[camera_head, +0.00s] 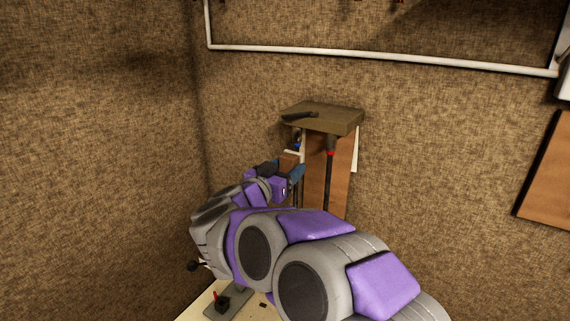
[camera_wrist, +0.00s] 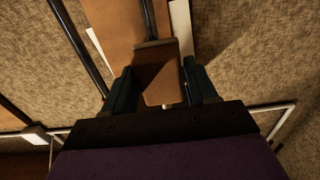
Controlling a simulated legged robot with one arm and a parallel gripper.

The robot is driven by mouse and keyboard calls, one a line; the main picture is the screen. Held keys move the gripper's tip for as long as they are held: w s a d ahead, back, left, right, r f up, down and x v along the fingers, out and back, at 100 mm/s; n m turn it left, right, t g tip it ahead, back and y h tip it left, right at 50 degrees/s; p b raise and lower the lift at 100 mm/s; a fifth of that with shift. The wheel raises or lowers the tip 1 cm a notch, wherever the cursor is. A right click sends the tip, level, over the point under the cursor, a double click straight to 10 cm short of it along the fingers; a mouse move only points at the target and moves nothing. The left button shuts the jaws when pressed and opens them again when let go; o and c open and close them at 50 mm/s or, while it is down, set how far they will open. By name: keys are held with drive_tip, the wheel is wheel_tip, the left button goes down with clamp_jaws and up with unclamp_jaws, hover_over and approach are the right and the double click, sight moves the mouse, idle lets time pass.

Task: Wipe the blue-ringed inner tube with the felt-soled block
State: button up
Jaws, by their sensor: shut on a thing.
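My gripper (camera_head: 282,170) is shut on a brown block (camera_wrist: 163,85), which sits between its two dark fingers in the wrist view. A darker strip runs along the block's far edge; I cannot tell whether it is the felt sole. In the head view the block (camera_head: 289,159) shows just beyond the fingers, below a small blue ring (camera_head: 297,146) on the inner tube under the shelf. My gripper and arm hide most of that tube's lower part. I cannot tell whether the block touches it. A second dark tube with a red ring (camera_head: 330,154) hangs to its right.
A thick shelf (camera_head: 345,119) tops the tubes, with a dark object (camera_head: 299,116) on it. A brown board (camera_head: 318,185) stands behind the tubes. A pale bench (camera_head: 196,310) with a red-tipped item (camera_head: 220,302) lies below my arm. A white pipe (camera_head: 380,57) crosses the wall.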

wheel_tip(320, 180, down, 14)
drive_tip(key=b, duration=0.2)
drive_tip(key=shift+r, duration=0.15)
idle(1.6)
drive_tip(key=shift+p+v, duration=0.85)
drive_tip(key=shift+v, duration=2.15)
drive_tip(key=v, duration=0.3)
